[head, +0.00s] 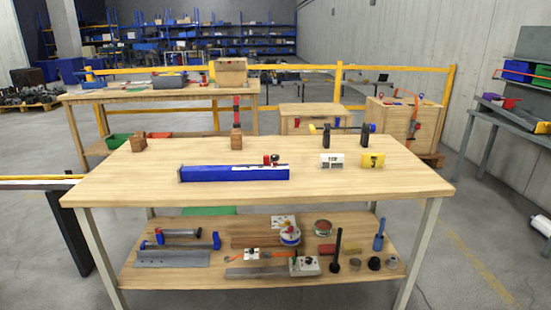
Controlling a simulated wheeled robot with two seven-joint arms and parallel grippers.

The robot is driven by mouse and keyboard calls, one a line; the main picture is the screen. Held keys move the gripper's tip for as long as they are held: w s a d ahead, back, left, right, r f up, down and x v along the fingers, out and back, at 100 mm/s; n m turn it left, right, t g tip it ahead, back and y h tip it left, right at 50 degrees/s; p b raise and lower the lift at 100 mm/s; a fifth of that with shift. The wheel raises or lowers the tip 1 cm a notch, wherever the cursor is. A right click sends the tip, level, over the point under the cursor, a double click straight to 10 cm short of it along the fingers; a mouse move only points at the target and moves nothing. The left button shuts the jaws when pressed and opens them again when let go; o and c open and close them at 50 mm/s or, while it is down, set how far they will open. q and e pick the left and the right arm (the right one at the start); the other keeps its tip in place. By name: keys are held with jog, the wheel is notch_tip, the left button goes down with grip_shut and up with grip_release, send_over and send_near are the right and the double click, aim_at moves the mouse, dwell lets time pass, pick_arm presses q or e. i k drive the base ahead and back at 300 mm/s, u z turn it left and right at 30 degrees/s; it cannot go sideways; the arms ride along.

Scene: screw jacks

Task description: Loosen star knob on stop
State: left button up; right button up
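A long blue bar (235,174) with a grey top lies across the middle of the wooden workbench (400,185). A small red and black piece (271,160) sits at the back of the bar, right of its middle. It may be the stop with its star knob, but it is too small to make out the knob's shape or whether it is tight. Neither of my grippers shows in the head view.
Wooden blocks (139,144) stand at the bench's back left; another (237,140) bears a red upright piece. Black uprights (365,134) stand back right, with white (331,161) and yellow (372,160) labelled pieces before them. The front strip is clear. Tools fill the lower shelf (180,278).

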aim_at(274, 157)
jog(key=z, duration=1.3)
jog(key=k, duration=0.1)
jog(key=u, duration=2.45)
jog(key=i, duration=1.25)
jog(key=z, duration=0.85)
jog(key=i, duration=0.95)
jog(key=z, duration=1.05)
